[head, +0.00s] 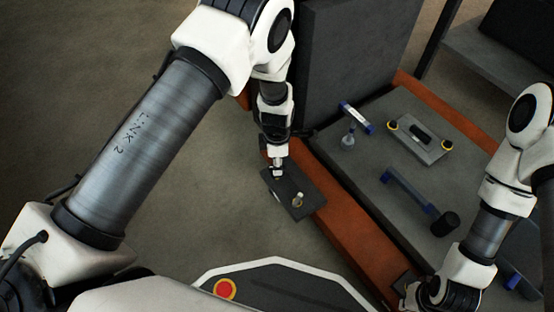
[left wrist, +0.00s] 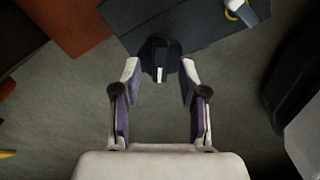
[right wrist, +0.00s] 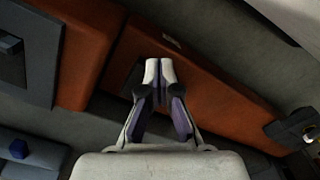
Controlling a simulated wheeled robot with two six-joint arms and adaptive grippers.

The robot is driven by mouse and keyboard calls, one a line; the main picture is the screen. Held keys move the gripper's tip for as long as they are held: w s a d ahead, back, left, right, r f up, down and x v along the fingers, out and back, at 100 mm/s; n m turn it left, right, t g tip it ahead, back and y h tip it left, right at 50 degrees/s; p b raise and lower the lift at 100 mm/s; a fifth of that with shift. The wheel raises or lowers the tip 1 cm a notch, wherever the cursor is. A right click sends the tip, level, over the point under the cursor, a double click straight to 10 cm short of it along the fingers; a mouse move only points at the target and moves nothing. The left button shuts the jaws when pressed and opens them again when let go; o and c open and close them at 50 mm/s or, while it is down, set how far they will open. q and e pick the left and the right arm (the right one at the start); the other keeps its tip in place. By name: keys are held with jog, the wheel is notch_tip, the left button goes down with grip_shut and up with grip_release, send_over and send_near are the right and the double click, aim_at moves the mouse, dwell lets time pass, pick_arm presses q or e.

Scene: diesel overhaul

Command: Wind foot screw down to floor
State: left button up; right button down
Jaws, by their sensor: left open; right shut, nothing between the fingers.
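A black knob with a white mark (left wrist: 160,52), which looks like the foot screw's head, sits at the edge of a dark flat plate (left wrist: 200,22) in the left wrist view. My left gripper (left wrist: 160,72) is open, its two fingertips at either side of the knob's near part; I cannot tell whether they touch it. In the head view my left gripper (head: 277,169) is over the plate (head: 311,188), which juts from the orange beam (head: 335,222); the knob is hard to make out there. The screw's lower end is hidden. My right gripper (right wrist: 160,72) is shut and empty.
A small upright fitting (head: 298,200) stands on the plate. A tall dark panel (head: 345,60) rises behind the left gripper. A grey bench top (head: 375,160) carries a blue-ended bar (head: 408,188), a black cylinder (head: 445,223) and a small plate (head: 420,140). Floor left of the beam is clear.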

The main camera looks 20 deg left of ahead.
pick_arm(q)
jog(key=shift+f+b, duration=0.3)
jog(key=shift+f, duration=0.45)
pick_arm(e)
jog(key=shift+f, duration=0.45)
